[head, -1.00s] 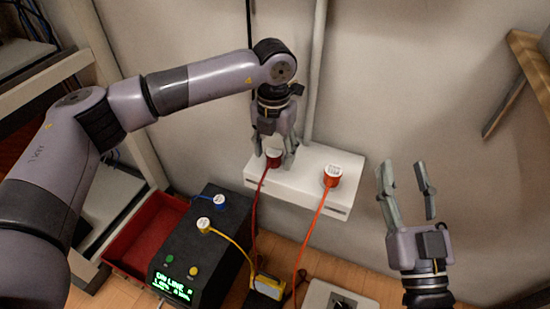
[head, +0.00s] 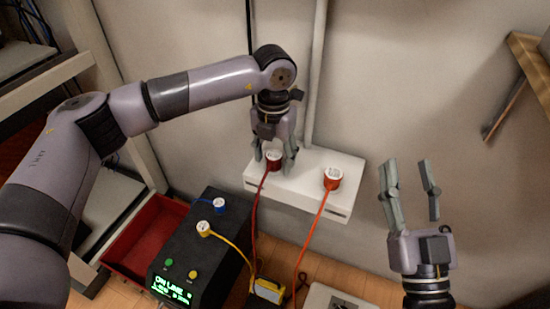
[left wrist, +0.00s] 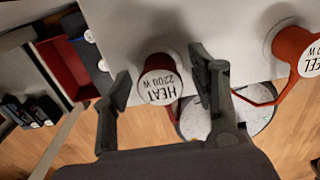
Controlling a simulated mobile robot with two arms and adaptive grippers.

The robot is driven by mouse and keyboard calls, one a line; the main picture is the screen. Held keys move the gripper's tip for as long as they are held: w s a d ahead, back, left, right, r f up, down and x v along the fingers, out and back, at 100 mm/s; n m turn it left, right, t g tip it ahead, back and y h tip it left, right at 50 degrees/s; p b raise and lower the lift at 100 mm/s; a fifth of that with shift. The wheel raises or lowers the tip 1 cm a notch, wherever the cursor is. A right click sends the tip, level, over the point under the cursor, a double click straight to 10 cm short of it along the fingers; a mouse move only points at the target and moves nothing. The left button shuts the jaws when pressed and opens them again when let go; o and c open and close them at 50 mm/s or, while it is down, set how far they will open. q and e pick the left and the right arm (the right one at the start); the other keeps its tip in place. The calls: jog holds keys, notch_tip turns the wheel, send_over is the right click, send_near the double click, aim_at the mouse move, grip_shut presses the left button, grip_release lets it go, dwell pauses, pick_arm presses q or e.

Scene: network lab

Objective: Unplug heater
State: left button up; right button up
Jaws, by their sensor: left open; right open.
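The heater plug (head: 273,157) is red with a white top and sits in the white outlet box (head: 300,195), a dark red cord running down from it. In the left wrist view the heater plug (left wrist: 160,84) reads "HEAT 2200 W". My left gripper (head: 274,153) is open, its fingers on either side of this plug; in the left wrist view its fingertips (left wrist: 164,76) flank the plug with gaps showing. My right gripper (head: 408,170) is open and empty, right of the box.
An orange-red plug (head: 332,178) with an orange cord sits in the same box to the right. A black device (head: 195,265) with a green display and blue and yellow plugs stands lower left, beside a red bin (head: 140,247). A grey device (head: 335,297) lies below.

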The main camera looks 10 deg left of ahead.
jog(key=shift+w+f+g, duration=0.15)
jog(key=shift+f+g, duration=0.15)
jog(key=shift+f, duration=0.05)
dwell(0.7)
pick_arm(q)
jog(key=shift+c, duration=0.3)
grip_shut()
dwell(0.4)
